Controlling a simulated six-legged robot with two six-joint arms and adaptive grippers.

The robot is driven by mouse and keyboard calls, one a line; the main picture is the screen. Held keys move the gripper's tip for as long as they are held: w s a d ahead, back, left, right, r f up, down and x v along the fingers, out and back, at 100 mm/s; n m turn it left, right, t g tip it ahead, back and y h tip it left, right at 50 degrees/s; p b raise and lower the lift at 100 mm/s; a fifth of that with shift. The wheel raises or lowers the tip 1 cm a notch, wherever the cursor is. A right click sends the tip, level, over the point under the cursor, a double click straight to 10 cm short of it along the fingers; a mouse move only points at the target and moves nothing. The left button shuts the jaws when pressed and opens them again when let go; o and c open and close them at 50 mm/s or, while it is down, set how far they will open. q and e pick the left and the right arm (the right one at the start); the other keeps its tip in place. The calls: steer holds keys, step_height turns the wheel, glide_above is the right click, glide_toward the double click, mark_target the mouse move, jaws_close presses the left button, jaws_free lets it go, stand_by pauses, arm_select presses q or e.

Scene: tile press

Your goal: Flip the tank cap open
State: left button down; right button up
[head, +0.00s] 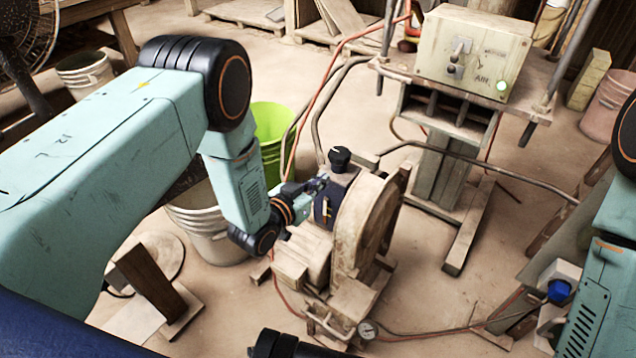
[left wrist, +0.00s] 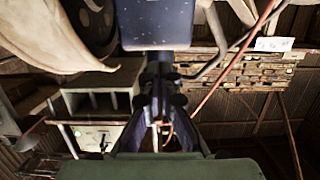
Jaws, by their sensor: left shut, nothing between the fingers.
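The tank cap, a round black cap (head: 340,157) with a small white mark, sits on top of the dark tank (head: 323,208) of the wooden-looking machine in the head view. It looks closed down, but its hinge is too small to make out. My left gripper (head: 322,184) is at the left side of the tank, a little below and left of the cap. Its fingers (left wrist: 161,92) are shut and empty. In the left wrist view a dark blue box-like part (left wrist: 155,22) is just beyond the fingertips; the cap cannot be made out there. My right gripper is out of view.
A round-cased wheel (head: 362,225) stands right of the tank. A control box (head: 474,55) stands on a bench behind. Hoses cross behind the cap. A green bucket (head: 272,135) and a pale bucket (head: 205,225) stand left, near my left arm.

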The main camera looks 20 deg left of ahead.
mark_target(334, 157)
arm_select(q)
steer(key=shift+r+b+x, duration=0.2)
steer(key=shift+b+x, duration=0.25)
steer(key=shift+x, duration=0.45)
steer(key=shift+r+b+x, duration=0.15)
steer(key=shift+b+x, duration=0.25)
steer(key=shift+x, duration=0.55)
stand_by(0.3)
steer(key=shift+r, duration=0.15)
steer(key=shift+s+r+p, duration=0.1)
steer(key=shift+p, duration=0.3)
steer(key=shift+r+p, duration=1.25)
steer(key=shift+r, duration=0.25)
steer(key=shift+w+d+r, duration=0.1)
steer(key=shift+w, duration=0.15)
